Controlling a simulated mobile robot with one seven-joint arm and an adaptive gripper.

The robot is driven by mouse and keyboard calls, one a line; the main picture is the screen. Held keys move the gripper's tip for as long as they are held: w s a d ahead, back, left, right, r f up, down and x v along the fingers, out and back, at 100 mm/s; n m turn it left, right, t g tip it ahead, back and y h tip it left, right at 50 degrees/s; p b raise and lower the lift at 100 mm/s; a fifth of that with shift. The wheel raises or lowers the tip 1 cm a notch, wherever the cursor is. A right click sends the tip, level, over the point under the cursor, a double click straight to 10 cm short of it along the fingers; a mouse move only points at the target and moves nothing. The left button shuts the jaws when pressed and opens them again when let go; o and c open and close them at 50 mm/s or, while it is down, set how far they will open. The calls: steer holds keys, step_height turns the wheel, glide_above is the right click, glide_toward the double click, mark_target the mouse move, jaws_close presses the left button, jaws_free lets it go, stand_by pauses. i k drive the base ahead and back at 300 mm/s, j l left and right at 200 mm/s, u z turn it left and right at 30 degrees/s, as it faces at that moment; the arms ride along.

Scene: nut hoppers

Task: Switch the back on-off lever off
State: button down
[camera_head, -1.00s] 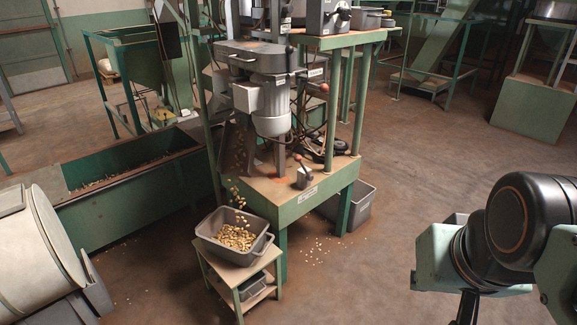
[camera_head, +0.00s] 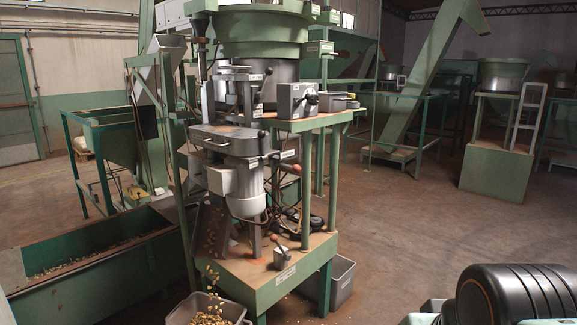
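A green and grey nut machine stands in the middle of the view. A grey control box (camera_head: 292,101) with a black knob or handle sits on the upper shelf. A red-knobbed lever (camera_head: 293,168) sticks out beside the motor. I cannot tell which of these is the back on-off lever, nor read the labels. Part of my arm shows at the bottom right, apart from the machine. My gripper is out of view.
Nuts fall into a grey bin (camera_head: 206,312) at the machine's front. Another grey bin (camera_head: 343,285) is on the floor by the platform. A long green trough (camera_head: 95,268) runs at left. Open brown floor (camera_head: 410,235) lies to the right.

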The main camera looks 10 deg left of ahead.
mark_target(308, 96)
steer(key=i+j+u, duration=0.2)
steer(key=i, duration=0.35)
steer(key=i+j+u, duration=0.15)
steer(key=i, duration=0.45)
steer(key=i+j+u, duration=0.2)
steer(key=i, duration=0.4)
steer(key=k+z, duration=0.2)
steer(key=i+u, duration=0.15)
steer(key=i+l, duration=0.05)
steer(key=i, duration=0.05)
